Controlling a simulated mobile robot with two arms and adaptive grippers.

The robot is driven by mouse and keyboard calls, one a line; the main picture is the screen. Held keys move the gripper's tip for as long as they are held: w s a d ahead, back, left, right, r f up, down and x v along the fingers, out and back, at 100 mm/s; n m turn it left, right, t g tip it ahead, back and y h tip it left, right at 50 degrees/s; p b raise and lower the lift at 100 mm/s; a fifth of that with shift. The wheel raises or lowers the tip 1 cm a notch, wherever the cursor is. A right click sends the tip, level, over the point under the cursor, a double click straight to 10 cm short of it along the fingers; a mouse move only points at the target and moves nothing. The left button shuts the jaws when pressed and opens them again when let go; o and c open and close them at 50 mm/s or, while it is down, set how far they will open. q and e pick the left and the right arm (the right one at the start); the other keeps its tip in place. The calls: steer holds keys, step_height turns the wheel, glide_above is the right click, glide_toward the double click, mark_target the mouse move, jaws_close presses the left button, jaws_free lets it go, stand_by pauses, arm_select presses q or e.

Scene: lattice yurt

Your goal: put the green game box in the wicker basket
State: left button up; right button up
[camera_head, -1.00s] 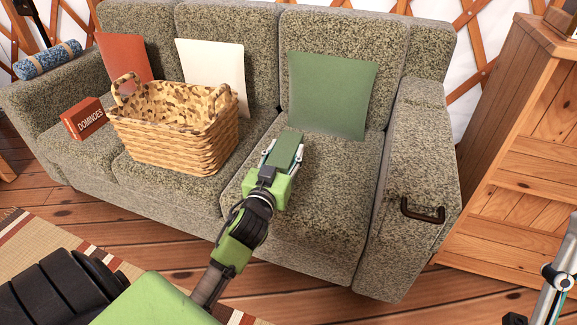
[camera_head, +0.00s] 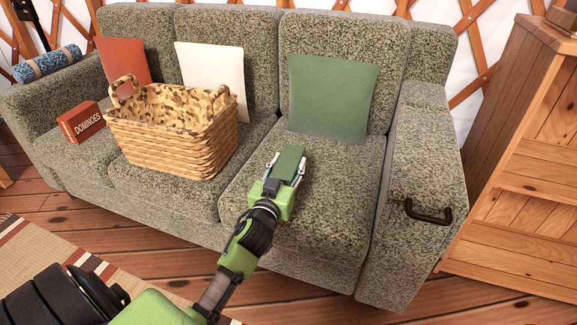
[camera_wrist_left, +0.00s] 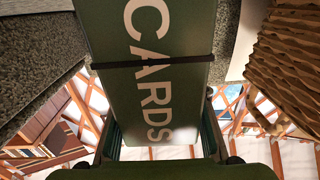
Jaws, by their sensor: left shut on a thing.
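The green game box (camera_head: 290,160) is held over the right seat cushion of the sofa. In the left wrist view the box (camera_wrist_left: 150,75) shows the word CARDS and a dark band across it. My left gripper (camera_head: 284,176) is shut on the box, with a finger on each side. The wicker basket (camera_head: 170,150) stands on the sofa seat to the left of the gripper, apart from the box. Its open rim faces up, and its inside is only partly visible. The basket's wall (camera_wrist_left: 290,60) also shows at the right of the left wrist view. My right gripper is not in view.
A red dominoes box (camera_head: 82,122) lies left of the basket on the sofa (camera_head: 335,165). Red, white and green cushions (camera_head: 332,98) lean on the backrest behind. A dark handle (camera_head: 428,212) sits on the right armrest. A wooden cabinet (camera_head: 530,150) stands at right.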

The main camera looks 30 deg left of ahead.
arm_select(q)
steer(key=shift+f, duration=0.2)
steer(key=o, duration=1.4)
steer(key=shift+c, duration=0.2)
